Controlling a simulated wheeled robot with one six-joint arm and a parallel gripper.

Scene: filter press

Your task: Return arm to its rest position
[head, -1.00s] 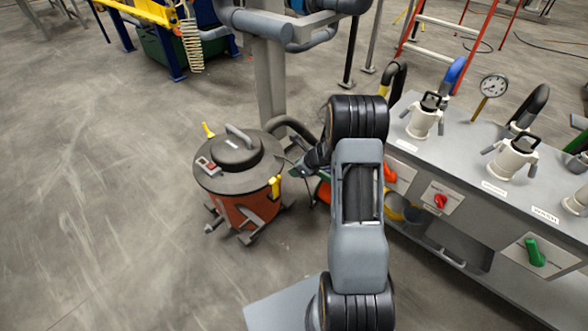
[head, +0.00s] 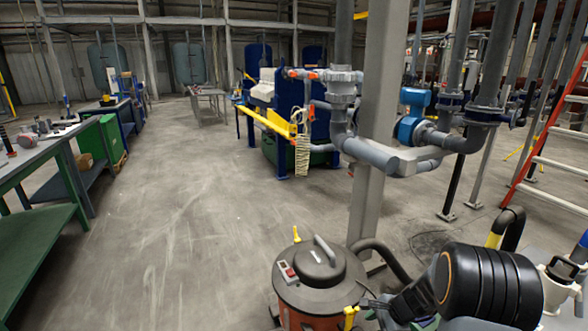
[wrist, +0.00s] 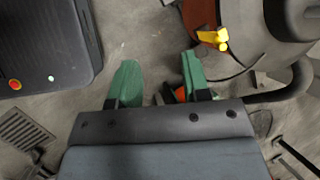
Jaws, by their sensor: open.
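My gripper (wrist: 160,82) shows in the wrist view with its two green fingers spread apart and nothing between them. It points down over the grey floor. In the head view my black and grey arm (head: 487,285) is folded at the lower right. The gripper end there is mostly hidden or cut off by the lower edge. The orange drum vacuum (head: 318,275) stands just left of my arm. In the wrist view its orange side and yellow latch (wrist: 213,38) are close to the right finger, apart from it as far as I can tell.
A grey column with pipes (head: 375,130) rises behind the vacuum. A black hose (head: 385,258) runs beside my arm. A red ladder (head: 560,130) stands at the right. Workbenches (head: 40,150) line the left. The floor (head: 180,220) at centre left is clear.

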